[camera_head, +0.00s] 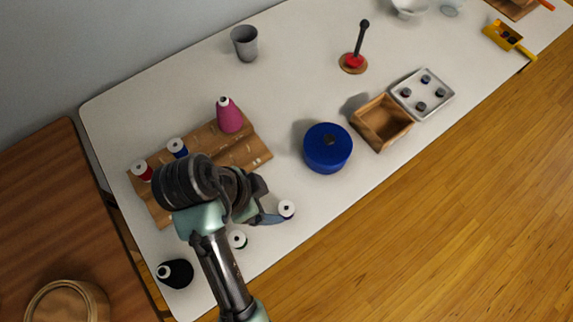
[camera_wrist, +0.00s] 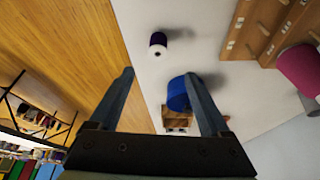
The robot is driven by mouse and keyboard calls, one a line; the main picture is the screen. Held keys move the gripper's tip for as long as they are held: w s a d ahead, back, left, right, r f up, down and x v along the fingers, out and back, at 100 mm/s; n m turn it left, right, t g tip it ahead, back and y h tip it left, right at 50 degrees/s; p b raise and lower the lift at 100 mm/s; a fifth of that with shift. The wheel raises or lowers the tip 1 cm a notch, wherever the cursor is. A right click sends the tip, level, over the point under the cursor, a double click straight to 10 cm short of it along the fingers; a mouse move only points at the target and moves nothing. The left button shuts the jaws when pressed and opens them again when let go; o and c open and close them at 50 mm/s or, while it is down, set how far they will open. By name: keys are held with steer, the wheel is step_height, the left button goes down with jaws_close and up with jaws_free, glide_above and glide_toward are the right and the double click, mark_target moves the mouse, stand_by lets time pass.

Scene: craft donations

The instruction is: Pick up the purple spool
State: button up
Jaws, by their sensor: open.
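The purple spool (camera_wrist: 158,46) stands out in the wrist view as a small dark purple roll with a white end, on the white table. In the head view, a small spool with a white top (camera_head: 287,208), near the table's front edge beside my fingers, appears to be the same one; its side is mostly hidden from above. My gripper (camera_head: 270,204) is open and empty, close to the left of this spool. In the wrist view, the fingers of my gripper (camera_wrist: 159,76) are spread wide, and the spool is beyond the tips, not between them.
A blue round container (camera_head: 328,149) stands right of the spool. Behind my arm are a wooden spool rack (camera_head: 256,148) and a magenta cone (camera_head: 229,117). A white-topped spool (camera_head: 238,240) and a black cone (camera_head: 178,273) stand near the front edge. A wooden box (camera_head: 382,121) is farther right.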

glide_above(287, 210)
steer(key=s+a, duration=0.1)
steer(key=s, duration=0.1)
steer(key=f, duration=0.4)
steer(key=f+b, duration=0.1)
steer(key=f, duration=0.2)
steer(key=shift+w+a, duration=0.2)
steer(key=shift+w, duration=0.05)
steer(key=shift+a+x, duration=0.2)
steer(key=shift+x, duration=2.35)
steer(key=shift+f, duration=0.1)
jaws_close()
